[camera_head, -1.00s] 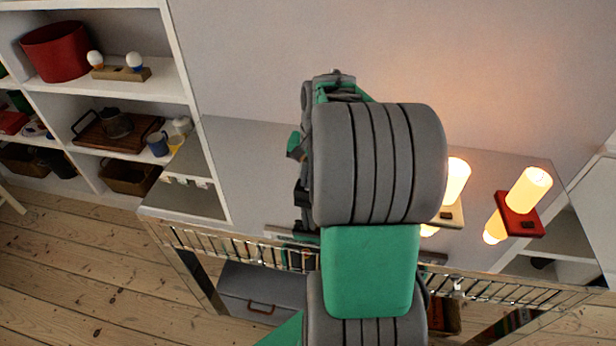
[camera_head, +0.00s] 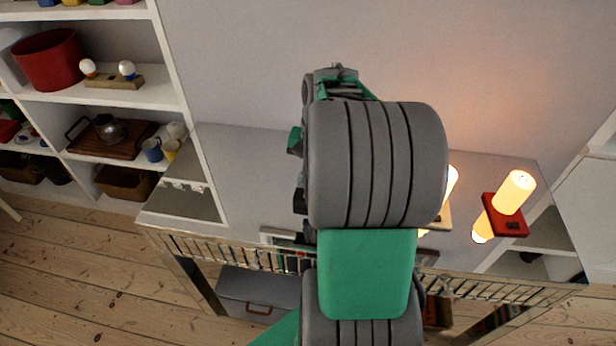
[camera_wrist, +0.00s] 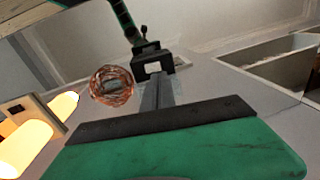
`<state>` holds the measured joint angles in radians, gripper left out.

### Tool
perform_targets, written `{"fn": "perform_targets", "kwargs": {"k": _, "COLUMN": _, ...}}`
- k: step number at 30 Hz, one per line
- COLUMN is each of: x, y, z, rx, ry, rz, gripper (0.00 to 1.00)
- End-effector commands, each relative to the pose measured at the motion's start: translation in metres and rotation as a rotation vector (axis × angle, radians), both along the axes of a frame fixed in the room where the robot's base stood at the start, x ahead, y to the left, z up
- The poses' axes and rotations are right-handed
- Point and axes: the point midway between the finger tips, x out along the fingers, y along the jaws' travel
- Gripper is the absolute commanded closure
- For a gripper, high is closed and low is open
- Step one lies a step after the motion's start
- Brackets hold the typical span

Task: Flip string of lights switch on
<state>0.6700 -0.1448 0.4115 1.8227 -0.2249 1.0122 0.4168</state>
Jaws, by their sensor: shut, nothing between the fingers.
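A round coil of copper-coloured wire (camera_wrist: 111,86), which looks like the string of lights, lies on a pale grey surface in the wrist view. A grey piece shows within it. I cannot make out its switch, and I see no glow from it. My gripper (camera_wrist: 152,74) is shut and empty, its narrow grey fingers just right of the coil in the picture. I cannot tell whether they touch it. In the head view my arm covers the gripper and the coil.
A lit lamp on a red base (camera_head: 505,221) stands on the grey cabinet top (camera_head: 240,150). Another lit lamp on a wooden base (camera_wrist: 17,110) stands left of the coil. A metal rail (camera_head: 200,246) runs along the front. Shelves with a red pot (camera_head: 48,62) stand left.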

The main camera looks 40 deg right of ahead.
Motion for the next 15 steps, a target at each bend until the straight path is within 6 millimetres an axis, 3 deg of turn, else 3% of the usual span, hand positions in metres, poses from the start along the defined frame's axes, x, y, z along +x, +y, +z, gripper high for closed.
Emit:
{"fn": "perform_targets", "kwargs": {"k": 9, "x": -0.002, "y": -0.005, "z": 0.074, "rx": -0.007, "ry": -0.009, "rz": 0.001, "gripper": 1.0}}
{"fn": "perform_targets", "kwargs": {"k": 15, "x": -0.003, "y": -0.006, "z": 0.091, "rx": -0.006, "ry": -0.009, "rz": 0.0, "gripper": 1.0}}
